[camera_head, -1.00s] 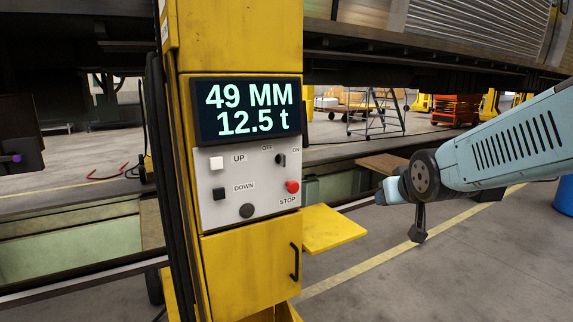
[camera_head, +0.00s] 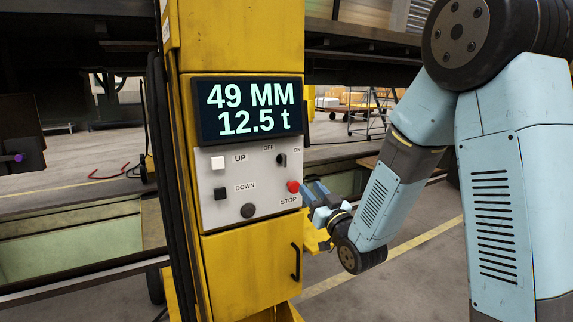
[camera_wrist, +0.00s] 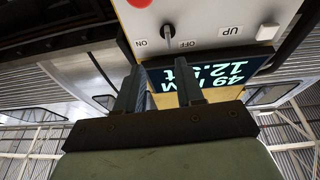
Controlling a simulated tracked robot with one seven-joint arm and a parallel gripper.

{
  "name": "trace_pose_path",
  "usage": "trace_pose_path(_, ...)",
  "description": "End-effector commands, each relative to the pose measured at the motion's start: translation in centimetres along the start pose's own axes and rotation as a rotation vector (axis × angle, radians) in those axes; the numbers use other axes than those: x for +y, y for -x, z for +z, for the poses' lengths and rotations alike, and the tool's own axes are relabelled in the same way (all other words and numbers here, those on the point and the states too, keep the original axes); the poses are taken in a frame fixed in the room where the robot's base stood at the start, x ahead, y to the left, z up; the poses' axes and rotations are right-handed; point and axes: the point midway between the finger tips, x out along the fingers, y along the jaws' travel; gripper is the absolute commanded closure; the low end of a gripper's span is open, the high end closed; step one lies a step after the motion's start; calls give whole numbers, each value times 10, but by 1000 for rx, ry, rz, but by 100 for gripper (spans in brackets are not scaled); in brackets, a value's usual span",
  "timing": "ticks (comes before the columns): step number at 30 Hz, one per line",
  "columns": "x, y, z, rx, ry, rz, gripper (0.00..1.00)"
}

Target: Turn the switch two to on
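A small black rotary switch (camera_head: 281,160) sits at the upper right of the grey control panel (camera_head: 228,208), between the printed labels OFF and ON. Its exact setting is too small to tell. The wrist view shows the panel upside down, with the switch (camera_wrist: 168,32) between ON and OFF. I see no number on it. My gripper (camera_head: 312,192) is just right of the panel, near the red STOP button (camera_head: 293,187). In the wrist view my gripper (camera_wrist: 160,68) has two fingers apart with nothing between them. The fingertips appear short of the switch.
A white UP button (camera_head: 218,163), a black DOWN button (camera_head: 221,194) and a round black knob (camera_head: 248,211) share the panel. The display (camera_head: 248,109) above reads 49 MM and 12.5 t. The yellow cabinet (camera_head: 245,265) has a black handle. A railcar stands behind.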

Motion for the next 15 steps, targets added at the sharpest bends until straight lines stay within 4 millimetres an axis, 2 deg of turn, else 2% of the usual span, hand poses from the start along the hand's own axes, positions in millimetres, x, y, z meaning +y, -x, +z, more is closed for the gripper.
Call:
trace_pose_path(8, -11, -1, 4, 81, -26, -28, 63)
trace_pose_path(11, -11, -9, 3, 82, -26, -29, 63)
trace_pose_path(15, -12, -30, 1, 81, -26, -29, 63)
